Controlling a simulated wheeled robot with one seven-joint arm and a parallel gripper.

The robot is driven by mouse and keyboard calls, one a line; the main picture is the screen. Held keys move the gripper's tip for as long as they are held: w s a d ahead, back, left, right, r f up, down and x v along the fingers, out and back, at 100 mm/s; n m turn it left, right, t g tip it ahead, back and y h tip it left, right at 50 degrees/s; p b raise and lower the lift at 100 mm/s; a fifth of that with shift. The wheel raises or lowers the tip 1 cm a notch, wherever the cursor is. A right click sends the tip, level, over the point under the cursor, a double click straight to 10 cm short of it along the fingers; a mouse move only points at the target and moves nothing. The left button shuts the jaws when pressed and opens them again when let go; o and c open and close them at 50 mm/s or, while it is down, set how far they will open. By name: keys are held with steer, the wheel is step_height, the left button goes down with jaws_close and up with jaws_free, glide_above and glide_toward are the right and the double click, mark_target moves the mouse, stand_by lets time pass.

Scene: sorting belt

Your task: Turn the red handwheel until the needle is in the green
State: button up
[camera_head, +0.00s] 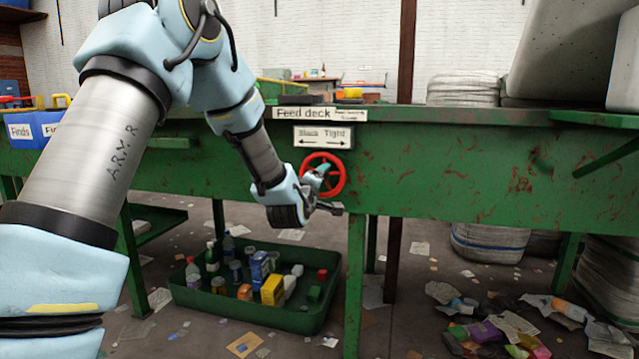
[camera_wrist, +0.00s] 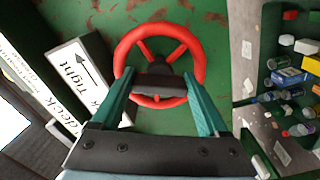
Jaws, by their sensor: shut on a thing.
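The red handwheel (camera_head: 341,176) is mounted on the front of the green feed deck, under a sign (camera_head: 323,137) reading Slack and Tight with a two-way arrow. My gripper (camera_head: 322,186) is at the wheel, reaching in from the lower left. The wheel's spokes and dark hub show between the fingers. No gauge, needle or green zone can be made out in either view.
A green tray (camera_head: 190,297) of bottles and boxes stands on the floor beneath the deck. Loose litter (camera_head: 500,335) lies at the lower right. A blue Finds bin (camera_head: 32,127) is at the left. The deck front (camera_head: 460,165) right of the wheel is clear.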

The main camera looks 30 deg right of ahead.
stand_by(0.3)
steer(key=o, duration=1.2)
steer(key=shift+o, duration=0.2)
steer(key=v, duration=1.1)
steer(key=shift+p, duration=0.3)
steer(key=shift+w, duration=0.1)
